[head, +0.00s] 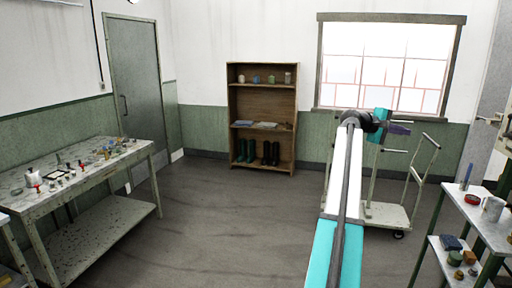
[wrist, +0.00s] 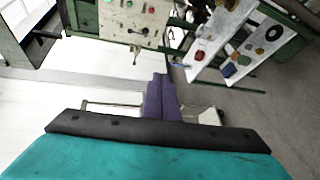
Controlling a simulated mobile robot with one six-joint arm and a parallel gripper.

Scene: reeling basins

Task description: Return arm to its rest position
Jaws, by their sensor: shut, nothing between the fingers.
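My arm reaches forward and upward in the head view, teal and white, with my gripper (head: 400,128) at its far end pointing right. In the wrist view the purple fingers of my gripper (wrist: 161,78) lie together, shut with nothing between them. The gripper is in the air, in front of the window wall and above a wheeled cart (head: 385,214). It touches nothing that I can see. The rest position itself is not marked in either view.
A worktable (head: 100,166) with small items stands at left. A wooden shelf (head: 262,95) with boots stands at the back. A shelf rack (head: 492,232) with small things is at right. A control panel (wrist: 130,22) shows in the wrist view. The middle floor is clear.

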